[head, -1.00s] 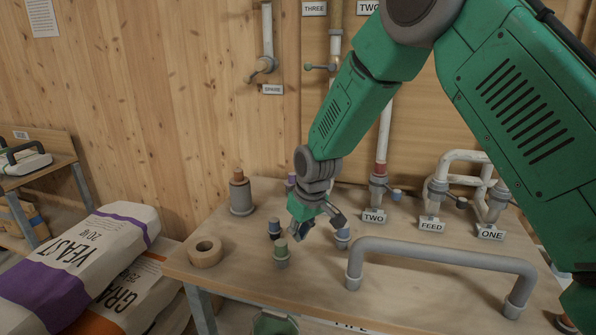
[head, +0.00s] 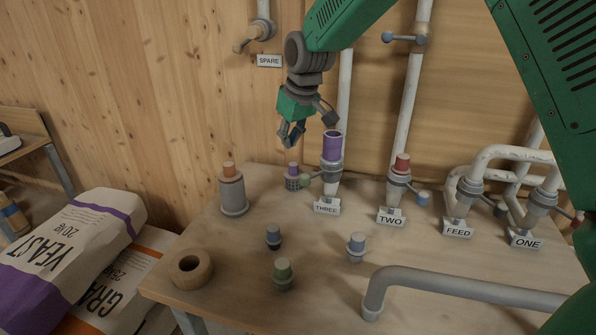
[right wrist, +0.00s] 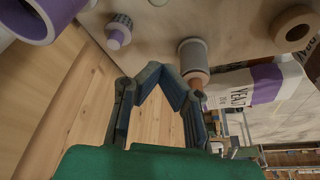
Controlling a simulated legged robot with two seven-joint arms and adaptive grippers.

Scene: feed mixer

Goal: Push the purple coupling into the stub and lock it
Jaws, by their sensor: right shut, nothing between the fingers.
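The purple coupling (head: 332,146) stands upright in the grey collar of the stub labelled THREE (head: 331,172); I cannot tell how deep it sits. My left gripper is in no view.
A small purple-topped plug (head: 292,172) stands close left of the stub, near a grey cylinder with an orange top (head: 232,194). Stubs TWO (head: 399,185) and FEED (head: 465,195) are to the right.

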